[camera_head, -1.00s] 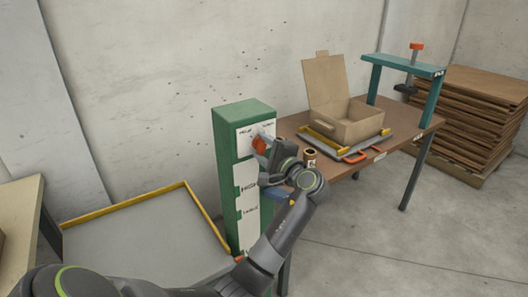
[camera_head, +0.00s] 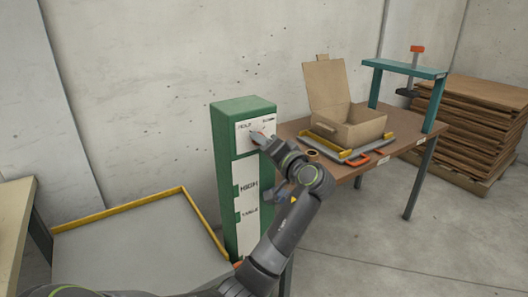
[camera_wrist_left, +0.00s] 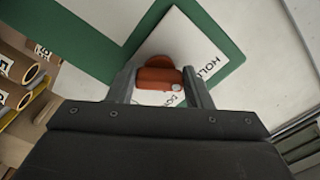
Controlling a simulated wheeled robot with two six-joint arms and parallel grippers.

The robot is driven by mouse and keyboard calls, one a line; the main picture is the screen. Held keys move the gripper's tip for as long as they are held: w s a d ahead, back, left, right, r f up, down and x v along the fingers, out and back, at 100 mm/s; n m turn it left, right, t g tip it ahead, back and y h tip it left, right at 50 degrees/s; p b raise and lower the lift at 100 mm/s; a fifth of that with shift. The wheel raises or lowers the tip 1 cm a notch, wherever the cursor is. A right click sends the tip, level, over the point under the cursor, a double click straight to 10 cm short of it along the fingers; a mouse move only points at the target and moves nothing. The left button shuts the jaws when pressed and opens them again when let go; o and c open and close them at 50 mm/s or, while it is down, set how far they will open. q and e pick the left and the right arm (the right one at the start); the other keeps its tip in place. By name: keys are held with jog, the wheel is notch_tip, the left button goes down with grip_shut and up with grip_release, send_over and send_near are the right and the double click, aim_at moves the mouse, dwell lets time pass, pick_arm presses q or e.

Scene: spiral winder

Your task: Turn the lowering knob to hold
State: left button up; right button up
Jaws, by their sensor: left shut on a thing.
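The orange lowering knob (camera_wrist_left: 157,78) sits on a white label plate on the green control post (camera_head: 243,105). In the left wrist view it lies between the two fingers of my left gripper (camera_wrist_left: 160,86), which is shut on it. The word HOLD reads on the plate (camera_wrist_left: 205,50) beside the knob; a second word is partly covered. In the head view my left gripper (camera_head: 261,137) is at the top plate of the post and hides most of the knob. My right gripper is not in view.
Lower plates on the post read HIGH and TABLE. A brown table (camera_head: 293,128) to the right holds an open cardboard box (camera_head: 360,130) and a teal frame (camera_head: 405,68). A grey platform with a yellow edge (camera_head: 120,211) lies left of the post.

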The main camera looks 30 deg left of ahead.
pick_arm(q)
jog(key=shift+f+n+b, duration=0.1)
jog(key=shift+n+b, duration=0.2)
jog(key=shift+n, duration=0.2)
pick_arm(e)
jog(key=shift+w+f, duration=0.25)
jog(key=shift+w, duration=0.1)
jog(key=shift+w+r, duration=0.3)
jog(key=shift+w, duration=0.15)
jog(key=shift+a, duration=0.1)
pick_arm(q)
jog(key=o, duration=1)
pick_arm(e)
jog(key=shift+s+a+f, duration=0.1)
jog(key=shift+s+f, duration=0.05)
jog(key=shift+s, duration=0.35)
